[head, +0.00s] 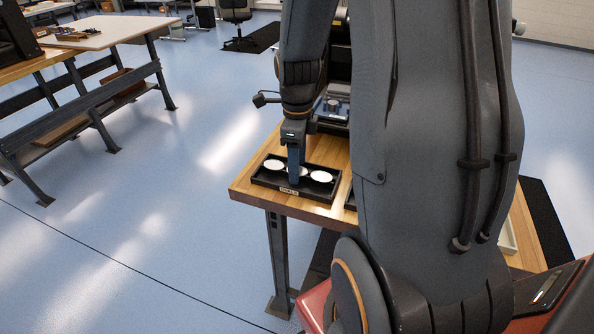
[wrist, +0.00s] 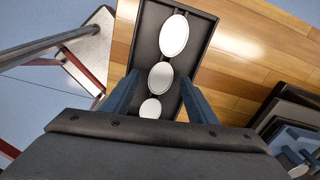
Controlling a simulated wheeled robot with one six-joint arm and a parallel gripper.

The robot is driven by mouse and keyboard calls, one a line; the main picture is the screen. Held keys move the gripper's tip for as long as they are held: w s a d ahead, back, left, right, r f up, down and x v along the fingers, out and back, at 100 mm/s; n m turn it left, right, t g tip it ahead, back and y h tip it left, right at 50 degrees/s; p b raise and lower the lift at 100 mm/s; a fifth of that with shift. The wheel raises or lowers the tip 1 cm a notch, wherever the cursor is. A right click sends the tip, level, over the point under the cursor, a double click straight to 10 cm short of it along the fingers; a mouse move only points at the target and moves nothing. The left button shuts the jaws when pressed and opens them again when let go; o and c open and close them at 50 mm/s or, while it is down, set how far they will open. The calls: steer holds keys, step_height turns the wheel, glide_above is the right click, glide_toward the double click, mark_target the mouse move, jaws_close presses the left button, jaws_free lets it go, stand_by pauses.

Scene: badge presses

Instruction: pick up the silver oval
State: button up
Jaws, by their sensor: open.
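A black tray labelled OVALS (head: 262,182) holds three pale, shiny ovals in a row; it also shows in the wrist view (wrist: 208,38). In the wrist view they are a far oval (wrist: 174,36), a middle oval (wrist: 160,75) and a near oval (wrist: 150,108). All three look whitish silver, and I cannot tell them apart by colour. My gripper (head: 294,178) points down over the tray, hiding part of the middle oval in the head view. In the wrist view its blue fingers (wrist: 159,82) are open, one either side of the middle oval, with nothing held. Whether they reach its height is unclear.
The tray sits near the corner of a wooden table (head: 245,189). A dark press (head: 332,108) stands behind the tray. My arm hides much of the table on the right. Another workbench (head: 100,35) stands at the far left, with open blue floor between.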

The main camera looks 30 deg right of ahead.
steer(key=c, duration=1.1)
steer(key=shift+r, duration=0.1)
